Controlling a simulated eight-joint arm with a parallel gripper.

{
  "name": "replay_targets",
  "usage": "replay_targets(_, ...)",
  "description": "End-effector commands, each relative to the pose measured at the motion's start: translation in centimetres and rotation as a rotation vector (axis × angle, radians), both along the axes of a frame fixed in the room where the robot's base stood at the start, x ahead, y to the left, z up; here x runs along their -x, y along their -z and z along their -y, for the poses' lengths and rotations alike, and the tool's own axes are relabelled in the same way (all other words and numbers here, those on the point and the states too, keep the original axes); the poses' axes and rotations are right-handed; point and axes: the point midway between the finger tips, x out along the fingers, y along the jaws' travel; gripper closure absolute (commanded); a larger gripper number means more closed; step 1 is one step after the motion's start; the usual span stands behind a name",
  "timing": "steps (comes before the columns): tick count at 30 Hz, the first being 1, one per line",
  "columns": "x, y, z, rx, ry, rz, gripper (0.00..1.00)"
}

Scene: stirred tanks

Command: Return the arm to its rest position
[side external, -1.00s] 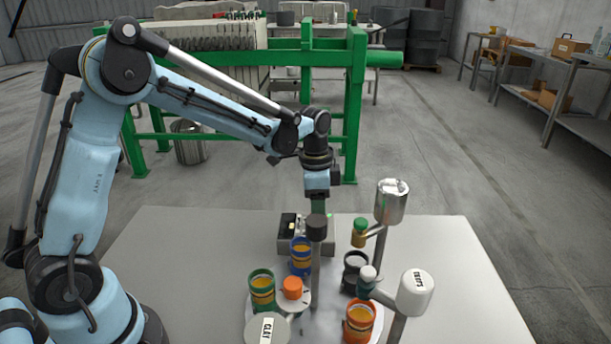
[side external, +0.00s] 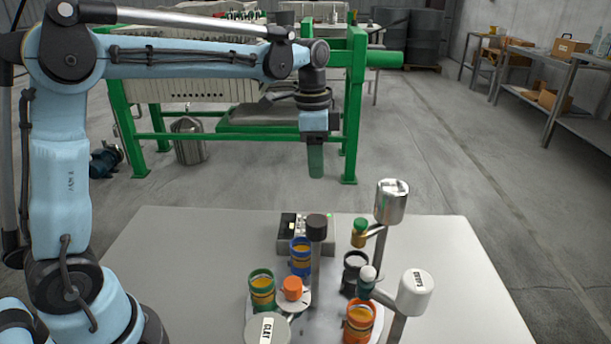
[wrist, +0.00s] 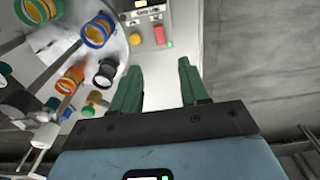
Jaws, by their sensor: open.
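My gripper (side external: 316,165) hangs pointing down, well above the back part of the white table (side external: 440,255) and clear of everything on it. In the wrist view my gripper (wrist: 157,82) shows its two green fingers spread apart with nothing between them. My blue arm reaches out almost level from the left side. In the side view the green fingers overlap, so the gap between them is hidden there.
Below stand a green-banded jar (side external: 262,291), a blue-banded jar (side external: 300,257), an orange-banded jar (side external: 359,323) and a dark jar (side external: 354,274). Posts carry a metal cylinder (side external: 391,202) and a white cylinder (side external: 415,293). A control box (side external: 290,236) sits behind. A green frame (side external: 355,100) stands beyond the table.

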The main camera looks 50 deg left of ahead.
Motion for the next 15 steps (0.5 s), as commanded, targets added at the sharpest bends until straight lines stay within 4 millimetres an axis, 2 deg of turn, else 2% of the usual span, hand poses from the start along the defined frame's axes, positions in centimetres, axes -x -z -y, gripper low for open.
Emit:
replay_targets(11, 0.07, -0.22, -0.01, 0.000, -0.002, 0.001, 0.55)
replay_targets(15, 0.90, -0.57, 0.09, -0.001, -0.040, 0.028, 0.55)
